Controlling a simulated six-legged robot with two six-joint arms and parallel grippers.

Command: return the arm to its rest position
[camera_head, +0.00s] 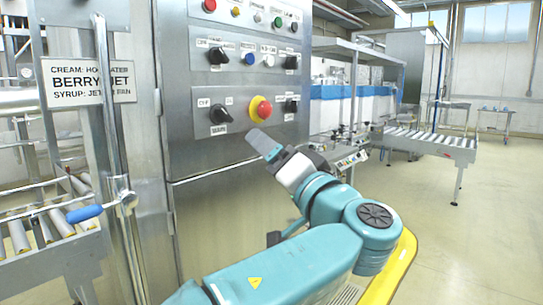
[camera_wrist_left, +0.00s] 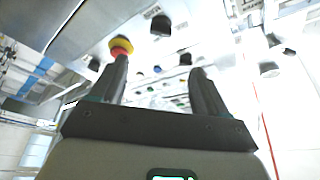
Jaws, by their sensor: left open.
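My left arm (camera_head: 280,266) is teal and extends out in front of the steel control panel (camera_head: 190,75). My left gripper (camera_head: 262,144) points up and left toward the panel, just below the red emergency button (camera_head: 263,109) on its yellow collar in the head view. In the left wrist view my left gripper (camera_wrist_left: 159,66) has two dark fingers spread apart with nothing between them. The red and yellow button (camera_wrist_left: 121,45) appears at the left fingertip there; I cannot tell whether they touch. My right gripper is not in view.
The panel carries black knobs (camera_head: 218,115) and coloured buttons. At left are a lettered sign (camera_head: 88,83), a vertical pipe with a blue-handled lever (camera_head: 85,213) and a roller rack (camera_head: 45,237). A roller conveyor (camera_head: 425,142) stands at right. The floor (camera_head: 480,245) at right is clear.

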